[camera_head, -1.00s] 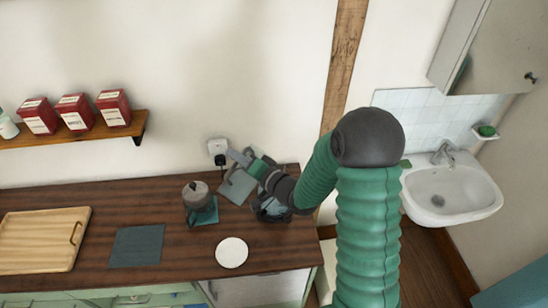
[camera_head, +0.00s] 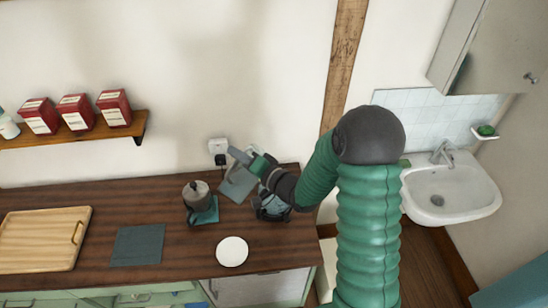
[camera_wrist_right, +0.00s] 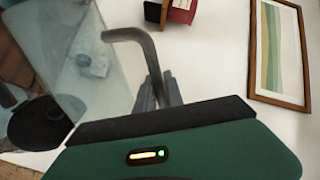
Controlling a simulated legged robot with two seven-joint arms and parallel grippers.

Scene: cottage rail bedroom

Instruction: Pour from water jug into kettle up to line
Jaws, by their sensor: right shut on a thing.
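My right gripper (camera_head: 250,161) is shut on the grey bent handle of the water jug (camera_head: 238,186), above the back right of the counter. The jug looks pale and see-through; in the right wrist view the jug (camera_wrist_right: 85,75) fills the left side, with its handle rising between the fingers (camera_wrist_right: 160,93). It looks tilted. A dark, partly see-through vessel, apparently the kettle (camera_head: 271,209), stands below, partly hidden by my arm. A round black part (camera_wrist_right: 40,123) shows beneath the jug in the wrist view. The water level and fill line cannot be made out. My left gripper is not in view.
A metal pot (camera_head: 197,194) stands on a teal mat left of the jug. A white plate (camera_head: 232,251), a dark mat (camera_head: 138,245) and a wooden board (camera_head: 40,240) lie on the counter (camera_head: 180,265). A wall socket (camera_head: 218,147) is behind. A sink (camera_head: 450,190) is at right.

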